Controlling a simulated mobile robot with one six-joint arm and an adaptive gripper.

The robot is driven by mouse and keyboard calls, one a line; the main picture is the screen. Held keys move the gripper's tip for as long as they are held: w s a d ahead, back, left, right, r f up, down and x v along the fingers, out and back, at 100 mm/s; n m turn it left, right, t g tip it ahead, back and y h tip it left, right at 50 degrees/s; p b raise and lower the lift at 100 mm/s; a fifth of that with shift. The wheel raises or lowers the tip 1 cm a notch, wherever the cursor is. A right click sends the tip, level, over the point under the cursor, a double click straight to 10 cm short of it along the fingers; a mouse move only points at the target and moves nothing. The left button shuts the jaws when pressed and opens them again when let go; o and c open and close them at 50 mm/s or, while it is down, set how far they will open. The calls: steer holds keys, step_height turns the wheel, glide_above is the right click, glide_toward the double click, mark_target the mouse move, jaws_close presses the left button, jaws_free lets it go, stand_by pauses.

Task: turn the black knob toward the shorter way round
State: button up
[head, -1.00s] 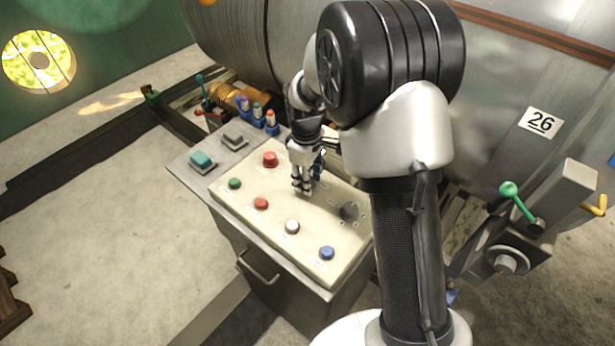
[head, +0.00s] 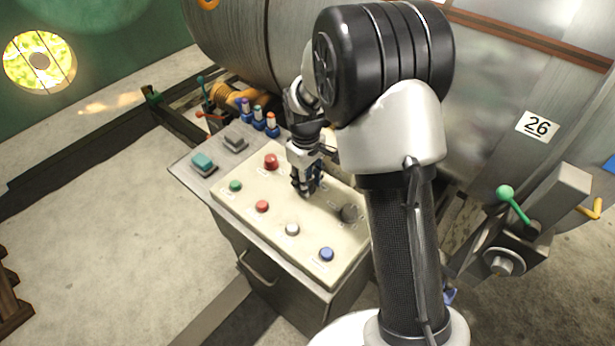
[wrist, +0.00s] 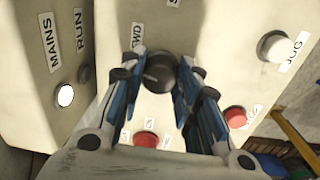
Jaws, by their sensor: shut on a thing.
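The black knob (wrist: 160,72) is round and dark, on the cream panel (head: 318,216). In the wrist view it sits between the fingertips of my gripper (wrist: 157,76), which has blue and black fingers. The fingers are shut on it, one on each side. A label reading FWD is beside it. In the head view my gripper (head: 306,192) points down at the middle of the panel and hides the black knob.
A dark grey knob (head: 349,212) stands to the right of my gripper. Around it are red (head: 270,161), green (head: 235,186), white (head: 292,229) and blue (head: 326,254) buttons. A large metal drum (head: 480,110) is behind the panel.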

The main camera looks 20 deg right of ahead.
steer(key=m+p, duration=0.2)
steer(key=m, duration=0.4)
stand_by(0.7)
steer(key=o, duration=1.1)
steer(key=shift+r, duration=0.1)
steer(key=r, duration=1.2)
steer(key=shift+a, duration=0.25)
